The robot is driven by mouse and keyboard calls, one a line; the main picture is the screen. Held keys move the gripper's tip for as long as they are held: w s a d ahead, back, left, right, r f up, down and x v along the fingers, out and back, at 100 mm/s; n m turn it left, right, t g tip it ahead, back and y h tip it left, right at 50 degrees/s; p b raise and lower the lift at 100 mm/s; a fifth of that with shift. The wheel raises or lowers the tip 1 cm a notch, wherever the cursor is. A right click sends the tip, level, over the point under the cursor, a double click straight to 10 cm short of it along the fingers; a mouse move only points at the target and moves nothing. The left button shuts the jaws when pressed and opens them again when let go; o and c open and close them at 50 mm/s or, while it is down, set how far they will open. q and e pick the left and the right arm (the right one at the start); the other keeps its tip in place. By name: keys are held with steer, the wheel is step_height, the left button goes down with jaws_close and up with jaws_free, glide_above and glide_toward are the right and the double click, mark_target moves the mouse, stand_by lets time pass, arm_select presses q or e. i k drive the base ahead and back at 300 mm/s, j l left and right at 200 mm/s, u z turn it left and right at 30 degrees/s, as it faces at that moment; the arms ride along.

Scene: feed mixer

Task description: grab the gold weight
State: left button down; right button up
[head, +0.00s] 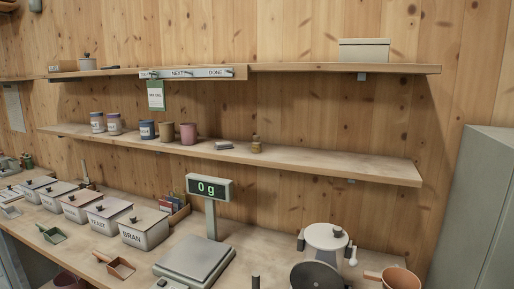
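The gold weight (256,145) stands upright on the lower wall shelf (330,163), right of the middle of the picture. It is a small brass-coloured cylinder with a narrower top. The shelf around it is bare on its right side. Neither of my grippers shows in the head view.
A small grey block (224,145) lies left of the weight, with cups and jars farther left. Below are a scale (196,259) with a display reading 0 g (209,188), lidded bins (143,228) and a pot (325,241). An upper shelf (345,68) runs above. A grey cabinet (480,215) stands at right.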

mark_target(256, 146)
steer(key=i+j, duration=0.15)
steer(key=j, duration=0.25)
steer(key=i+j+z, duration=0.1)
steer(key=j, duration=0.3)
steer(key=i+j, duration=0.15)
steer(key=j, duration=0.3)
steer(key=i+j+z, duration=0.1)
steer(key=j, duration=0.3)
